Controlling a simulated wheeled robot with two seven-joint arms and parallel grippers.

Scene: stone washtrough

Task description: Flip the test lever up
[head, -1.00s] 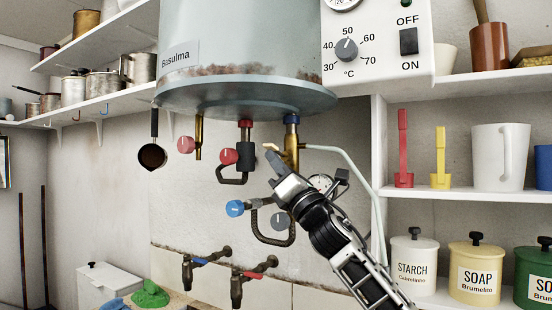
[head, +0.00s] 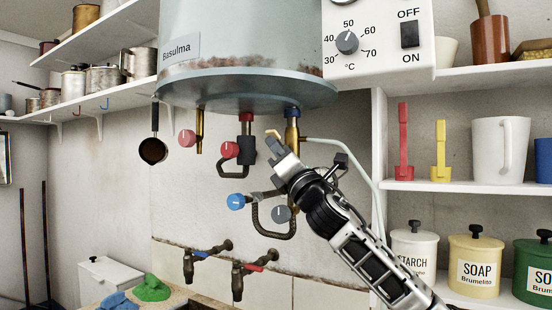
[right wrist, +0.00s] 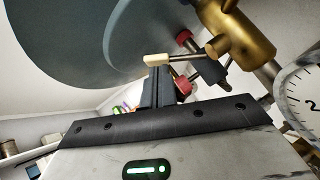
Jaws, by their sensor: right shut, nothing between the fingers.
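The brass valve with the blue collar (head: 292,128) hangs under the round boiler (head: 245,88). A short lever with a cream tip (head: 273,134) sticks out from it, slanting up to the left. In the right wrist view the lever's cream end (right wrist: 160,60) and thin brass stem join the brass valve body (right wrist: 240,35). My right gripper (head: 280,152) is shut and empty, just below the lever. In the right wrist view its dark fingers (right wrist: 159,84) are right by the cream end; I cannot tell whether they touch. My left gripper is not in view.
Red knobs (head: 229,149), a blue knob (head: 235,202) and looped pipework hang left of my gripper. A pale hose (head: 345,158) runs right from the valve. A round dial (right wrist: 303,98) is close on the right. Shelves (head: 460,188) with tubs stand further right.

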